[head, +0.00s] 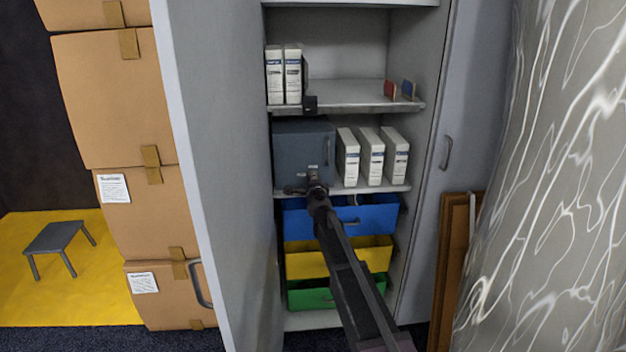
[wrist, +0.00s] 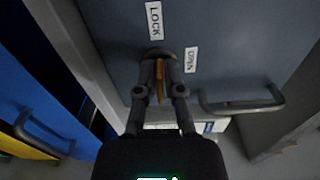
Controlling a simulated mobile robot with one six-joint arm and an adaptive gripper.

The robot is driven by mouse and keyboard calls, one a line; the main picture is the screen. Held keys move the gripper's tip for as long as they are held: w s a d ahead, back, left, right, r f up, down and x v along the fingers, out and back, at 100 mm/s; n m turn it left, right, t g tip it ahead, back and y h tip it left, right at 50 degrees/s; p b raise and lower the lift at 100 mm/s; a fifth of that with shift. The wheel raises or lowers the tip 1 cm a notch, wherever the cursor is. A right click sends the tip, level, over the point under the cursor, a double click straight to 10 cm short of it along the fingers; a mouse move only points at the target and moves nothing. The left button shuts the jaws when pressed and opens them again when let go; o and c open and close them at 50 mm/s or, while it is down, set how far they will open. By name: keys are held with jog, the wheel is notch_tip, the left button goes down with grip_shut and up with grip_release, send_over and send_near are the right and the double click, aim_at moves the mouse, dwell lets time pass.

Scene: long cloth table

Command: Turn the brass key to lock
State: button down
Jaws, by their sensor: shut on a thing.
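The brass key (wrist: 159,73) sits in a round lock (wrist: 157,53) on a grey box door (wrist: 215,30) in the wrist view. My gripper (wrist: 160,85) is shut on the key, with one finger on each side of it. A LOCK label (wrist: 154,19) is above the lock and an OPEN label (wrist: 191,60) is to its right. In the head view, my gripper (head: 316,186) is at the lower part of the grey box (head: 298,145) on the middle shelf. The key itself is hidden there by my gripper.
The box has a bar handle (wrist: 242,105) beside the lock. White binders (head: 371,155) stand right of the box. Blue (head: 378,218), yellow (head: 376,257) and green (head: 310,298) bins are below. The open cabinet door (head: 215,150) stands to the left.

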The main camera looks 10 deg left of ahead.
jog(key=shift+n, duration=0.4)
jog(key=c, duration=0.8)
grip_release()
jog(key=v, duration=1.2)
